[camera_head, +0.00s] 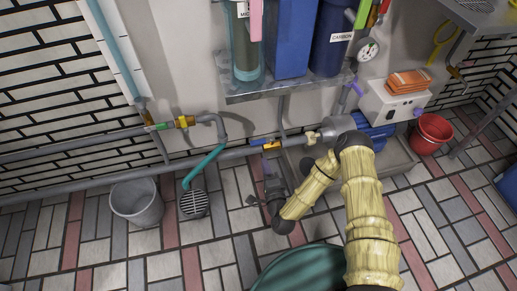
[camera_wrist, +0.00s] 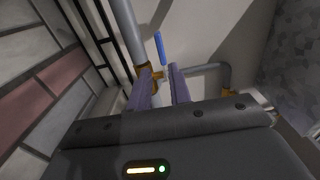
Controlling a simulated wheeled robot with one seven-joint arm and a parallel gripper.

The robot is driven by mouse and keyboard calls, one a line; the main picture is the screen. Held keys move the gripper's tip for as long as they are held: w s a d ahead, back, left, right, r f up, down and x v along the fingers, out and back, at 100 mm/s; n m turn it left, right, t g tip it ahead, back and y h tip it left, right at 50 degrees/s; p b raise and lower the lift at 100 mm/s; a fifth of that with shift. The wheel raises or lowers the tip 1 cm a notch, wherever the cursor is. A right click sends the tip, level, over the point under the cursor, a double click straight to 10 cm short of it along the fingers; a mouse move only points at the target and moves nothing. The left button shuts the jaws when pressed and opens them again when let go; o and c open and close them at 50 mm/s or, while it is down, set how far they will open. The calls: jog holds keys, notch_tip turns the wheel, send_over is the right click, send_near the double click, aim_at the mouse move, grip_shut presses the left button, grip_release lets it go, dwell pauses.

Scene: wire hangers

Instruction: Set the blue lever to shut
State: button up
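The blue lever (camera_wrist: 161,49) sits on a brass valve (camera_wrist: 150,78) on the grey pipe. In the wrist view it stands just beyond my fingertips and looks roughly in line with the pipe. In the head view the blue lever (camera_head: 257,142) is small, beside the orange-yellow valve body (camera_head: 272,146) on the lower pipe. My gripper (camera_wrist: 160,76) has two purple fingers with a gap between them, aimed at the valve. In the head view my gripper (camera_head: 267,165) is just below the valve. I see nothing held; whether a finger touches the valve is unclear.
A grey shelf (camera_head: 290,91) with filter canisters hangs above the pipe. A second pipe has a yellow valve (camera_head: 185,121) and green lever. A grey bucket (camera_head: 137,203), a floor drain (camera_head: 194,204) and a red bucket (camera_head: 430,134) are on the tiled floor. A blue pump (camera_head: 372,132) stands right.

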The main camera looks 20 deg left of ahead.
aim_at(258, 145)
jog(key=b+x, duration=0.4)
jog(key=x, duration=0.5)
jog(key=shift+w+a+f, duration=0.1)
jog(key=shift+w+a, duration=0.05)
jog(key=shift+w, duration=0.1)
grip_shut()
